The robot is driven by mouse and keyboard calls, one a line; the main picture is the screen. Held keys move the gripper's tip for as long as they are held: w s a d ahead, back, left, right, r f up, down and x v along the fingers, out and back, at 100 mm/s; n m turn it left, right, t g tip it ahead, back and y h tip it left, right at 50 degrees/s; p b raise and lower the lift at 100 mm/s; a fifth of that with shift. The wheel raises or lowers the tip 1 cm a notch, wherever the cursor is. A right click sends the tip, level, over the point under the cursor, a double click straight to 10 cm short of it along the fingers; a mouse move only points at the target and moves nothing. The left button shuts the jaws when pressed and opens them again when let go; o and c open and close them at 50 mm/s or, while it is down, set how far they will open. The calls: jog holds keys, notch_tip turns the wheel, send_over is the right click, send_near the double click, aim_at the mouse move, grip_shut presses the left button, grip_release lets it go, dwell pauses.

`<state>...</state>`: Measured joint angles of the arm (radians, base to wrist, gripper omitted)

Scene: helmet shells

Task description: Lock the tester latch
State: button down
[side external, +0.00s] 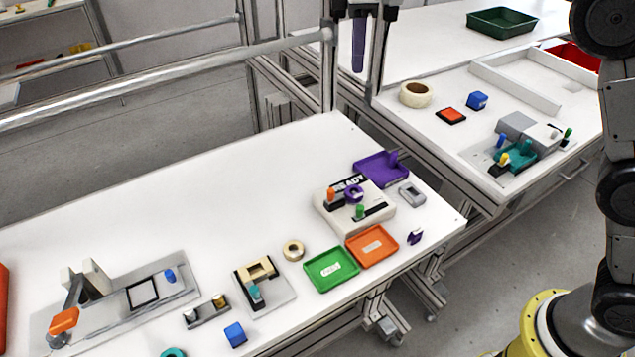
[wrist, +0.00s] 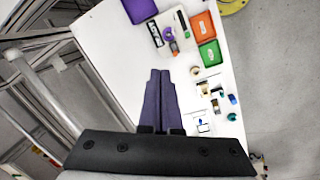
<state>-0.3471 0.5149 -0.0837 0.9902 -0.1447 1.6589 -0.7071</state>
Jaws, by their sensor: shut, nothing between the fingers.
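A white box marked READY (side external: 338,213), which looks like the tester, sits at the right of the near table. On its top are an orange knob (side external: 331,195), a green knob (side external: 360,211) and a purple ring (side external: 353,193). I cannot tell which of these is the latch or whether it is locked. In the wrist view the box (wrist: 155,34) is beyond the fingertips, with an orange part on it. My gripper (wrist: 160,73) has long purple fingers pressed together and empty. In the side view it hangs (side external: 358,70) high above the far edge of the table, clear of the box.
A purple tray (side external: 371,171) lies behind the box; green (side external: 317,279) and orange (side external: 387,258) trays lie in front. A grey fixture with an orange-handled lever (side external: 65,320) stands at the left. The table's left back is clear. A second table (side external: 445,85) stands behind.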

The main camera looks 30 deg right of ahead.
jog(key=w+a+f+n+g, duration=0.1)
jog(key=w+a+f, duration=0.1)
jog(key=a+f, duration=0.4)
jog(key=w+a+f+n+g+h, duration=0.1)
jog(key=a+f, duration=0.5)
jog(key=f, duration=0.6)
jog(key=shift+w+a+n, duration=0.25)
jog(key=shift+w+n, duration=0.05)
jog(key=shift+w, duration=0.05)
jog(key=shift+f, duration=0.1)
jog(key=s+d+f, duration=0.2)
jog(key=d+f, duration=0.4)
jog(key=f, duration=0.3)
jog(key=shift+f, duration=0.3)
jog(key=shift+d, duration=0.15)
